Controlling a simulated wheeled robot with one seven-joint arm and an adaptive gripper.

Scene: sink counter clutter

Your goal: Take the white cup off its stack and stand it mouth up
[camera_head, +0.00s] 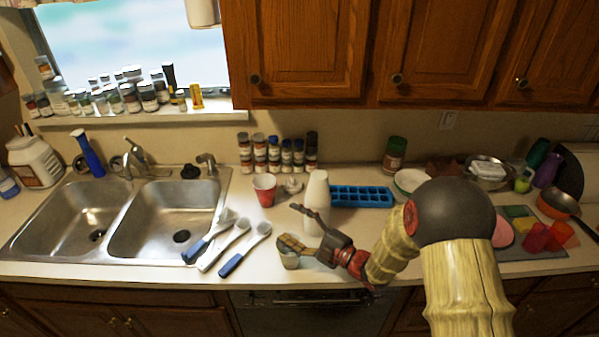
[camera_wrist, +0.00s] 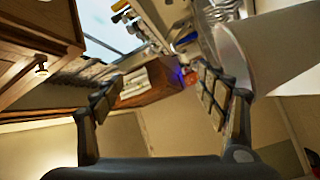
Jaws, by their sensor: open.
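The white cup (camera_head: 318,186) sits mouth down on top of a pale stack (camera_head: 316,220) near the middle of the counter. My gripper (camera_head: 297,226) is open, with its fingers pointing left. It is low, close to the lower part of the stack in the picture; whether it touches cannot be told. In the wrist view, my two fingers (camera_wrist: 162,98) are spread with nothing between them. A large pale tapering surface (camera_wrist: 272,48), probably the stack, fills the right side beside and behind the right finger.
A red cup (camera_head: 264,190) and a blue ice tray (camera_head: 361,197) flank the stack. Several brushes (camera_head: 237,240) lie left, by the sink (camera_head: 163,215). Spice jars (camera_head: 278,154) line the wall.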

